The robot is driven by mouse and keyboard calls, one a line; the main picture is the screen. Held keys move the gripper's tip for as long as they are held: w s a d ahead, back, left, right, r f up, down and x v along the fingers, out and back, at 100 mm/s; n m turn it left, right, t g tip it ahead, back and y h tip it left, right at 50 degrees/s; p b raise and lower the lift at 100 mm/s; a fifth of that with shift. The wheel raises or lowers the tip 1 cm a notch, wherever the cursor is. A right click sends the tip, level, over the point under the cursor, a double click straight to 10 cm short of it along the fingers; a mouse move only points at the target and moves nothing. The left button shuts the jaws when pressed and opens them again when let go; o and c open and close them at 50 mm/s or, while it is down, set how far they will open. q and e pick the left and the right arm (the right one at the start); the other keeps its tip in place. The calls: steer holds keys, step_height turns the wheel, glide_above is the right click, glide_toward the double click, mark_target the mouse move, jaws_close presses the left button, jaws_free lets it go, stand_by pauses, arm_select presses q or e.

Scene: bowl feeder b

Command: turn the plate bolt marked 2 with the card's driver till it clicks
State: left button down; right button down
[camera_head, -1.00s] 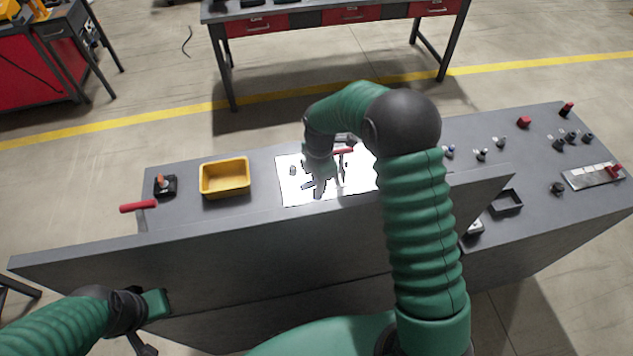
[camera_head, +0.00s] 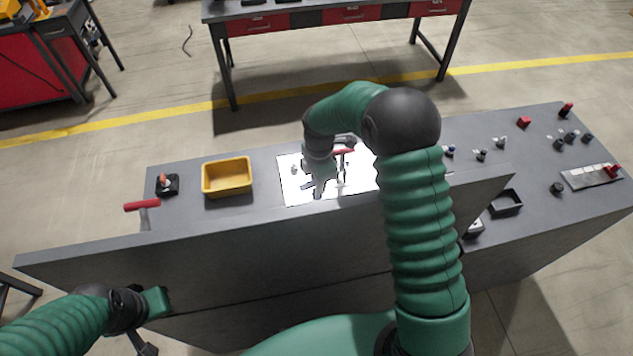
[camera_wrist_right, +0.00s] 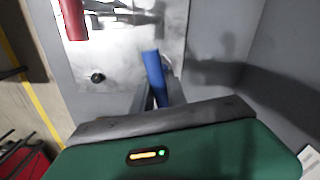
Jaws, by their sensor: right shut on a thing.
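My right gripper (camera_wrist_right: 160,92) is shut on a blue-handled tool (camera_wrist_right: 155,72), over a shiny pale plate (camera_wrist_right: 120,60). The tool's lower end is hidden. A dark round bolt (camera_wrist_right: 97,78) stands on the plate, left of and apart from the fingers. No number is readable. In the head view the plate (camera_head: 290,190) looks nearly white, and my right gripper (camera_head: 325,185) is over it, its tips hard to make out. A red-handled part (camera_head: 343,151) stands at the plate. My left gripper (camera_head: 143,345) is low at the left, away from the plate; its fingers are unclear.
A yellow bin (camera_head: 227,177), a dark block with an orange knob (camera_head: 167,184) and a red T-handled piece (camera_head: 142,205) are on the left of the bench. Several small knobs and a dark tray (camera_head: 506,202) are on the right. A raised grey panel (camera_head: 250,245) edges the near side.

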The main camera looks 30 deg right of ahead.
steer(key=shift+a+r, duration=0.2)
steer(key=shift+a, duration=0.25)
steer(key=shift+d+f, duration=0.3)
steer(key=shift+d, duration=0.15)
steer(key=shift+a, duration=0.1)
steer(key=shift+w+a+r+n+p, duration=0.1)
steer(key=shift+a+r+n+p, duration=0.1)
steer(key=shift+n+p, duration=0.55)
steer(key=shift+d+f+n, duration=0.15)
steer(key=shift+f+n, duration=0.05)
steer(key=shift+n, duration=0.55)
arm_select(q)
steer(key=shift+a+r, duration=0.3)
steer(key=shift+r, duration=0.5)
steer(key=shift+a, duration=0.1)
